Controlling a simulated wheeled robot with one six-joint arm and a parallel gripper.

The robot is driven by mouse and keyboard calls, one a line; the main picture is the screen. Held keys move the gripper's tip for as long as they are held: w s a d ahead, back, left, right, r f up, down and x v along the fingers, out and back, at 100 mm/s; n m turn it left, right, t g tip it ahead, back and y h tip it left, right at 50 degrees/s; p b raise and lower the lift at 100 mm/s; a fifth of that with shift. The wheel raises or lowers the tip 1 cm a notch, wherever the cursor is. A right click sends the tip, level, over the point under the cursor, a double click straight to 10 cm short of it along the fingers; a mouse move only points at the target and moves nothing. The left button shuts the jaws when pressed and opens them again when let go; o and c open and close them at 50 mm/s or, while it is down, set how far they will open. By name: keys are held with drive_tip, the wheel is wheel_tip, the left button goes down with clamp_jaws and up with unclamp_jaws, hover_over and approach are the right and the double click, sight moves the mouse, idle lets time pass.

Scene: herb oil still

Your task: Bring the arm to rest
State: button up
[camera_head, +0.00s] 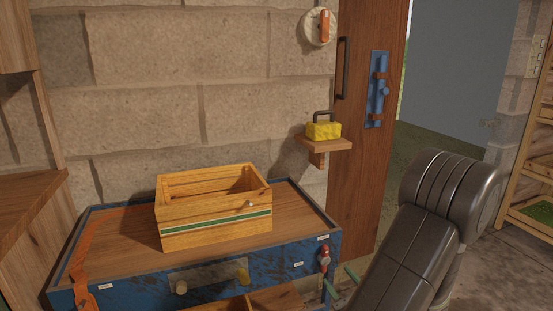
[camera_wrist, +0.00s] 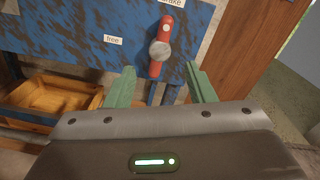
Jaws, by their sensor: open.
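My gripper (camera_wrist: 160,88) shows in the wrist view with its two green fingers apart and nothing between them. A red lever with a round grey knob (camera_wrist: 161,45) is on the blue panel just beyond the fingertips. I cannot tell how far apart they are in depth. In the head view my dark arm fills the lower right. The green fingertips (camera_head: 341,284) show beside the red lever (camera_head: 324,259) at the right front corner of the blue bench.
A wooden crate (camera_head: 215,224) with a green stripe stands on the blue-framed bench (camera_head: 110,235). An orange strap (camera_head: 84,262) hangs over its left end. A yellow padlock-shaped block (camera_head: 323,130) sits on a small wall shelf (camera_head: 335,146). A brown door (camera_head: 362,180) stands behind my arm.

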sight(327, 262)
drive_tip(key=x, duration=0.6)
drive_tip(key=shift+w+a+r, duration=0.15)
drive_tip(key=shift+w, duration=0.1)
drive_tip(key=shift+s+r+m+p, duration=0.1)
drive_tip(key=shift+m+p, duration=0.9)
drive_tip(key=m+p, duration=0.8)
drive_tip(key=shift+s+d+f, duration=0.3)
drive_tip(key=shift+s, duration=0.05)
drive_tip(key=shift+s+d, duration=0.15)
drive_tip(key=shift+s, duration=0.35)
drive_tip(key=shift+r, duration=0.1)
